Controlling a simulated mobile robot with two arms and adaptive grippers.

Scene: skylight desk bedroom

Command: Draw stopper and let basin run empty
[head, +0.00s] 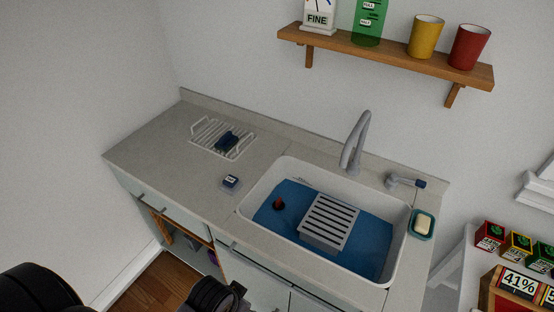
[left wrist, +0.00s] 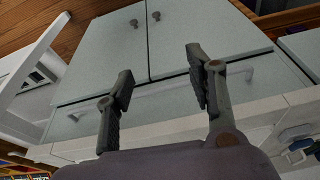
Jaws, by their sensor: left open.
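The white basin (head: 397,258) is set in the grey counter and holds blue water (head: 360,262). A small dark red and black stopper (head: 279,203) shows at the left of the water. A grey slatted rack (head: 330,221) stands in the middle of the basin. The grey tap (head: 356,143) rises behind it. In the left wrist view my left gripper (left wrist: 160,90) is open and empty, facing pale cabinet doors and a drawer front. In the head view a dark part of my arm shows at the bottom, in front of the counter. My right gripper is not in view.
A draining rack (head: 222,138) with a dark blue item and a small blue-topped object (head: 231,181) lie on the counter. A soap dish (head: 422,223) sits at the basin's right rim. A wooden shelf (head: 390,56) holds cups above. The counter's front left is clear.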

